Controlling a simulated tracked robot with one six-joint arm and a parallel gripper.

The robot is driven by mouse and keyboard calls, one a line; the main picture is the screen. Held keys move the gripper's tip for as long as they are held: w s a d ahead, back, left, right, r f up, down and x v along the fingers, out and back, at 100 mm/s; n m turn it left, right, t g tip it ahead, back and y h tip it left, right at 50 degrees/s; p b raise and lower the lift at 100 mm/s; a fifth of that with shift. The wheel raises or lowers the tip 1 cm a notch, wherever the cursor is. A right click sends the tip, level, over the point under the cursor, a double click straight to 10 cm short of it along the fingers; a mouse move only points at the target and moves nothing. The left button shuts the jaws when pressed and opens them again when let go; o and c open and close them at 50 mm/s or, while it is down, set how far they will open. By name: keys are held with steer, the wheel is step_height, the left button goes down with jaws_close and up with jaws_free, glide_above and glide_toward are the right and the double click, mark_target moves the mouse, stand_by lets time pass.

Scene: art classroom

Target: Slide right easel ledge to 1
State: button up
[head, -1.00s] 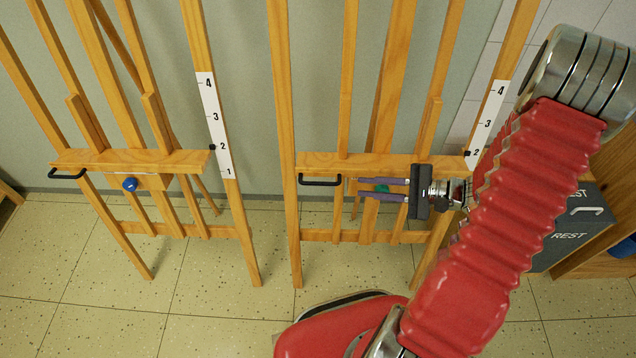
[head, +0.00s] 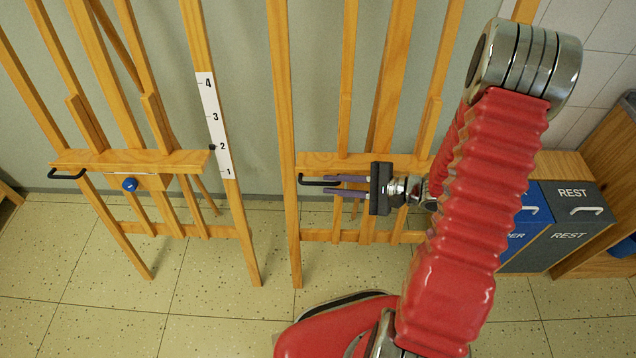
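The right easel's wooden ledge (head: 330,163) is a level bar across the easel. A black handle (head: 318,183) hangs at its left end. The right easel's number strip and the ledge's right end are hidden behind my red arm. My gripper (head: 330,186) points left, just below the ledge. Its two purple fingers are apart, one above the other, with their tips overlapping the right part of the handle in the picture. The fingers look open; I cannot tell whether they touch the handle.
The left easel has its own ledge (head: 120,160), handle, blue knob (head: 129,184) and number strip (head: 213,125) with its pointer near 2. Blue and grey bins (head: 574,225) stand at the right. The tiled floor in front of the easels is clear.

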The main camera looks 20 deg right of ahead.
mark_target(327, 184)
steer(key=shift+x, duration=2.25)
jaws_close()
